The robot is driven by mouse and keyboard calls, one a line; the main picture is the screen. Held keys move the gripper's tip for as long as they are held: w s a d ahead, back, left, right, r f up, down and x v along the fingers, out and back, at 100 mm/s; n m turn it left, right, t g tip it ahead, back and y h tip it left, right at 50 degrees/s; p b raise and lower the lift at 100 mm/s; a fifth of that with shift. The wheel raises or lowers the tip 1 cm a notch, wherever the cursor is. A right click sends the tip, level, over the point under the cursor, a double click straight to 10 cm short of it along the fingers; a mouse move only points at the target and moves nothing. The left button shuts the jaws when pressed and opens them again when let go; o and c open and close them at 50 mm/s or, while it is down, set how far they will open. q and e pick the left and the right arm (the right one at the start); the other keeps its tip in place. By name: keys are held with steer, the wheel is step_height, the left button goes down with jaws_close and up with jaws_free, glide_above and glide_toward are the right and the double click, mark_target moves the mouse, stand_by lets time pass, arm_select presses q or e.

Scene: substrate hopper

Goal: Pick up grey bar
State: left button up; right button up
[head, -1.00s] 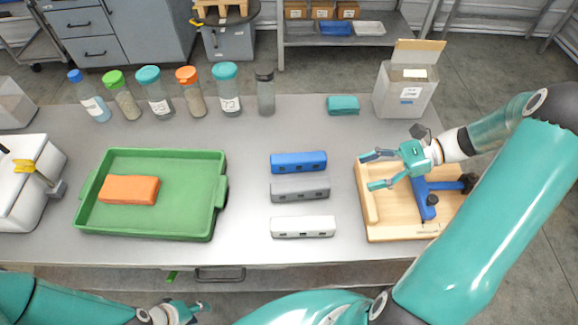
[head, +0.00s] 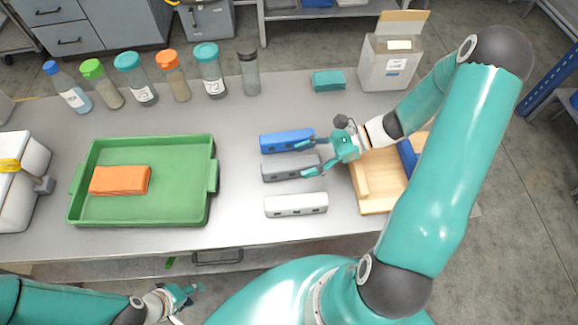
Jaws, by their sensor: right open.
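The grey bar (head: 288,168) lies on the table between the blue bar (head: 285,141) behind it and the white bar (head: 295,205) in front. My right gripper (head: 304,158) is open and comes in from the right. Its two fingers reach over the right ends of the blue and grey bars, and I cannot tell whether they touch either bar. My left gripper (head: 190,293) hangs low at the front, off the table's front edge; its fingers are too small to read.
A green tray (head: 180,212) with an orange block (head: 120,180) stands at left. Several capped bottles line the back. A teal block (head: 328,80) and a white box (head: 388,65) are back right. A wooden board (head: 378,185) lies under my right arm.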

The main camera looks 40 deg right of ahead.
mark_target(294, 162)
steer(key=x, duration=0.4)
steer(key=shift+w+a+f+p, duration=0.15)
steer(key=shift+w+p, duration=0.2)
steer(key=shift+p, duration=0.05)
jaws_close()
